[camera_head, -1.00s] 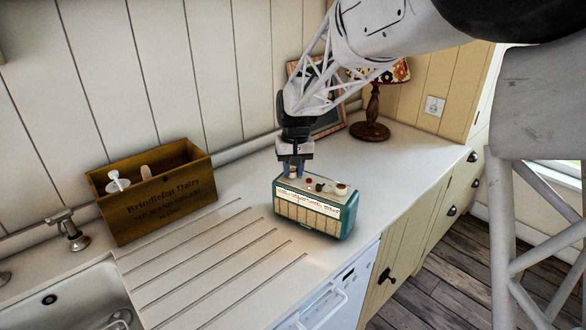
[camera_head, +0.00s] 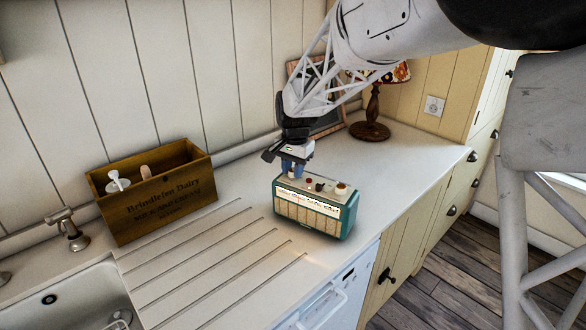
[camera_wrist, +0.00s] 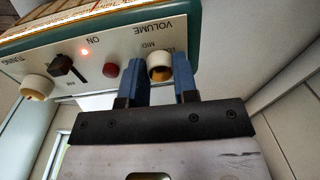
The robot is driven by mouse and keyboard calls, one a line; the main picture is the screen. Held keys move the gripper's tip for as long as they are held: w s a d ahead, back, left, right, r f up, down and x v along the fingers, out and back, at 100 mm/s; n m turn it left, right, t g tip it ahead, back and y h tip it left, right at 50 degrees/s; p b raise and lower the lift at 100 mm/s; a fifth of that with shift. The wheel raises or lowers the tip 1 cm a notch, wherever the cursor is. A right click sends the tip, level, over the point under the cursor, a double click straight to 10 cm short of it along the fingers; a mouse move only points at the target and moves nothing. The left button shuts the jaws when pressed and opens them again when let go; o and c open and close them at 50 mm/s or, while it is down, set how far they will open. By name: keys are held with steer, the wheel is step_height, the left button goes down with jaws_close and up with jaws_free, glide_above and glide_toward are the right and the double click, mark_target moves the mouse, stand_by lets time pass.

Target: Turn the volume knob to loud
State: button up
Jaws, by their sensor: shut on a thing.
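A teal and cream radio (camera_head: 312,212) stands on the white worktop, its controls on top. In the wrist view the radio (camera_wrist: 190,24) appears upside down, and the cream volume knob (camera_wrist: 160,73) sits below the word VOLUME, with MID and part of another mark beside it. My gripper (camera_wrist: 158,62) has its two blue fingers on either side of this knob, shut on it. In the head view my gripper (camera_head: 292,174) points down at the radio's left end, and its fingers hide the knob. I cannot read which mark the knob points to.
The radio also has a tuning knob (camera_wrist: 37,88), a black switch (camera_wrist: 62,66), a red button (camera_wrist: 110,70) and a lit red lamp (camera_wrist: 84,52). A wooden crate (camera_head: 165,208) stands left, a lamp (camera_head: 371,118) behind. The ribbed drainer in front is clear.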

stand_by(0.4)
steer(key=o, duration=0.9)
steer(key=shift+r, duration=0.15)
steer(key=shift+s+d+r, duration=0.1)
steer(key=shift+r, duration=1.8)
steer(key=shift+d+r, duration=0.1)
steer(key=shift+r, duration=1.75)
